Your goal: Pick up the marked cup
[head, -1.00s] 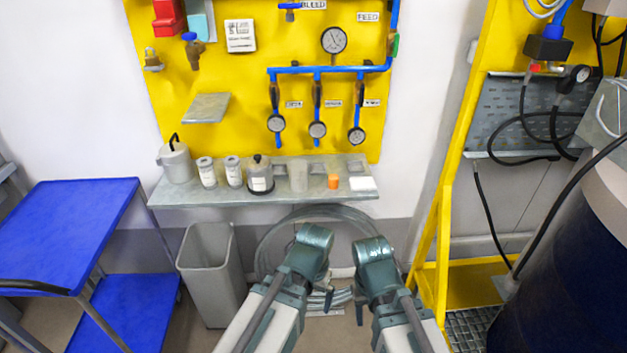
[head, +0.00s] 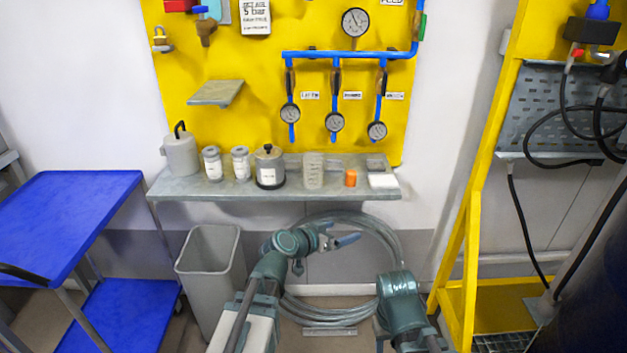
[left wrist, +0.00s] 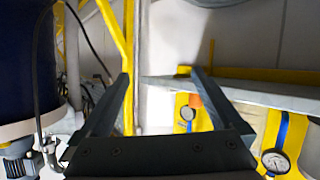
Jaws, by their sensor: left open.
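My left gripper (head: 345,241) is open and empty, in front of and below the shelf, apart from the cup. In the left wrist view my left gripper (left wrist: 160,76) shows its two fingers spread with nothing between them that they touch. I cannot make out the cup there. Only my right arm's joint shows clearly at the bottom of the head view; its fingers are too cut off to judge.
A grey bin (head: 208,262), coiled hose (head: 388,230) and blue cart (head: 62,222) stand below.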

